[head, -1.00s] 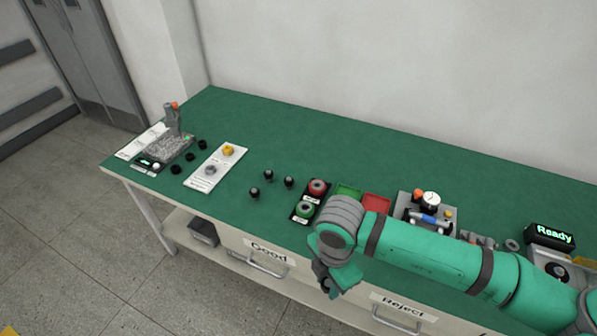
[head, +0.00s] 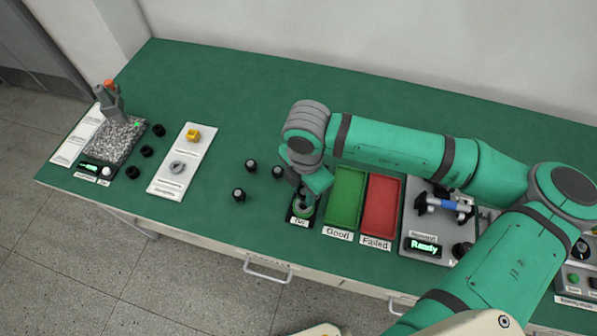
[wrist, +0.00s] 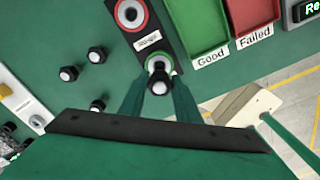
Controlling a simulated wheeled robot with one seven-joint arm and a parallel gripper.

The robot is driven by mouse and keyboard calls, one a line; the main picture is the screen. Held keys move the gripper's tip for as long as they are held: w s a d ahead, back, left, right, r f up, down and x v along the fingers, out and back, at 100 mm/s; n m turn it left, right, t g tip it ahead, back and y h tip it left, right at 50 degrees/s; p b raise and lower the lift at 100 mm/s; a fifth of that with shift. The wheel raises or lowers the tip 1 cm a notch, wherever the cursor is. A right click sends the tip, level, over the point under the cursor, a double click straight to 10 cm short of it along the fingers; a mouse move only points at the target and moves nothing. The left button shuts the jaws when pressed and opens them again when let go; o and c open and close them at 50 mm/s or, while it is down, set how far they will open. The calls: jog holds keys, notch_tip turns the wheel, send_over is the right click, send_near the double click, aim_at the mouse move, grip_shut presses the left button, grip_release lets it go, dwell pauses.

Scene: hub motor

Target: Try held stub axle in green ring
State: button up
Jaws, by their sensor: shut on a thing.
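My gripper (wrist: 158,92) is shut on a black stub axle with a pale tip (wrist: 158,86). In the wrist view the axle overlaps the near part of the green ring (wrist: 161,62); I cannot tell whether it is above the ring or in it. In the head view the gripper (head: 305,190) points down just over the green ring (head: 302,210), and the held axle is hard to make out. The red ring (wrist: 131,14) lies on the same black plate, beyond the green one; the arm hides it in the head view.
Three stub axles (head: 251,165) stand left of the rings. The green Good tray (head: 345,197) and red Failed tray (head: 381,205) are close on the right. Further right is a device with a Ready display (head: 424,246). The bench's back middle is clear.

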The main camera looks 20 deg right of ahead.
aim_at(304, 197)
jog(key=shift+w+f, duration=0.15)
jog(key=shift+w, duration=0.2)
jog(key=shift+f, duration=0.25)
jog(key=shift+s+f, duration=0.2)
jog(key=shift+f, duration=0.4)
jog(key=shift+s+f, duration=0.15)
jog(key=shift+f, duration=0.85)
jog(key=shift+w, duration=0.15)
jog(key=shift+d+f, duration=0.1)
jog(key=shift+f, duration=0.85)
dwell(1.9)
jog(key=o, duration=1.7)
